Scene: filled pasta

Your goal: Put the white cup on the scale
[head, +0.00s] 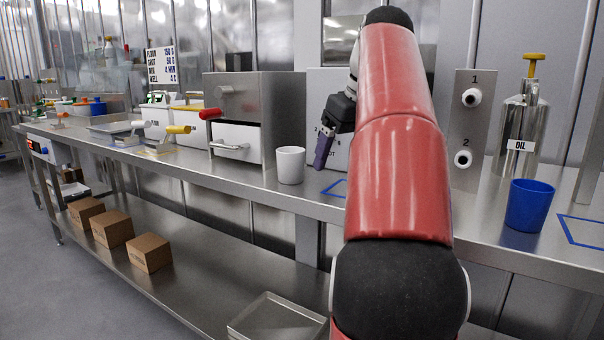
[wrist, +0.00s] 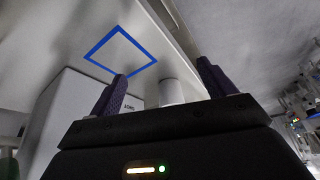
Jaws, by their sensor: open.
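The white cup (head: 290,165) stands upright on the steel counter, in front of the steel cabinet. My gripper (head: 322,160) points down over the counter just right of the cup, apart from it in the head view. In the wrist view my open gripper (wrist: 164,82) has its purple fingers spread, with nothing held between them. The white cup (wrist: 171,92) shows beyond the fingers, in the gap between them and partly hidden by the gripper body. I cannot surely make out the scale in either view.
A blue outline (wrist: 120,50) marks the counter (head: 190,172) near my gripper. A white box (head: 340,95) stands behind it. The steel cabinet (head: 255,115) has a red handle. A blue cup (head: 529,205) and an oil can (head: 518,135) are at right.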

